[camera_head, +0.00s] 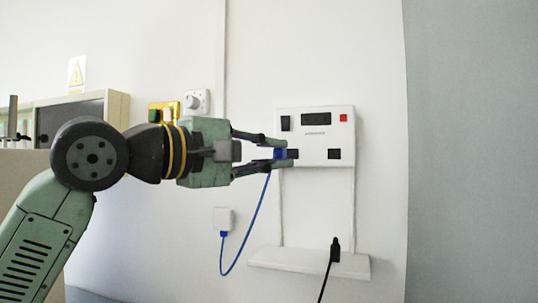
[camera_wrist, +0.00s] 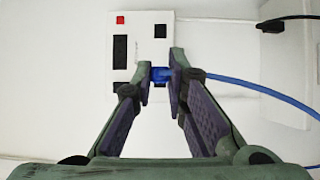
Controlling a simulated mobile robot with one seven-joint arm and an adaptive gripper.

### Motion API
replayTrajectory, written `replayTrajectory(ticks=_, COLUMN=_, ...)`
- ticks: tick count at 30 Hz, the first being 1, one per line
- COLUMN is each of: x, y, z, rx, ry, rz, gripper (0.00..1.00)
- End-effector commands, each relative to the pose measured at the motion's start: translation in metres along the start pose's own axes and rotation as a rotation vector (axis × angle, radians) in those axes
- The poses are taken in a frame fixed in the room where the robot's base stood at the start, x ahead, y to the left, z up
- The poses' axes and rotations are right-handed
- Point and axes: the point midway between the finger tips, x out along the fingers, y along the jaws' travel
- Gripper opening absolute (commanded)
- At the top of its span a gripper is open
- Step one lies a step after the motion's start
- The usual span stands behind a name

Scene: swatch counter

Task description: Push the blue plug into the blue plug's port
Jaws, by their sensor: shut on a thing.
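The blue plug (camera_head: 280,153) is held between my gripper's fingertips (camera_head: 274,154) in front of the white panel (camera_head: 316,168) on the wall. It also shows in the wrist view (camera_wrist: 161,75), with its blue cable leading off to the right. My gripper (camera_wrist: 162,72) is shut on it. A dark port (camera_head: 293,154) lies directly beside the plug's front end, low on the panel's left. Fingers and plug partly cover this port in the wrist view. I cannot tell whether the plug touches the port or has entered it. A second dark port (camera_head: 334,154) is to the right.
The panel also has a dark display (camera_head: 316,119), a dark switch (camera_head: 285,123) and a red button (camera_head: 343,117). Below is a white ledge (camera_head: 300,260) with a black plug and cable (camera_head: 335,252). The blue cable (camera_head: 258,215) hangs from a white wall box (camera_head: 223,219).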

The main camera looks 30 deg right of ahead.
Motion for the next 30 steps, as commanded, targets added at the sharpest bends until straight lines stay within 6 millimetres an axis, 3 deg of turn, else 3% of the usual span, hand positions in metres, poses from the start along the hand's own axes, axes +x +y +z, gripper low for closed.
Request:
replayTrajectory(ticks=21, x=0.043, y=0.001, z=-0.027, rx=-0.003, ry=-0.001, rz=-0.001, gripper=0.0)
replayTrajectory(ticks=30, x=0.049, y=0.0, z=-0.032, rx=-0.002, ry=0.001, rz=-0.001, gripper=0.0)
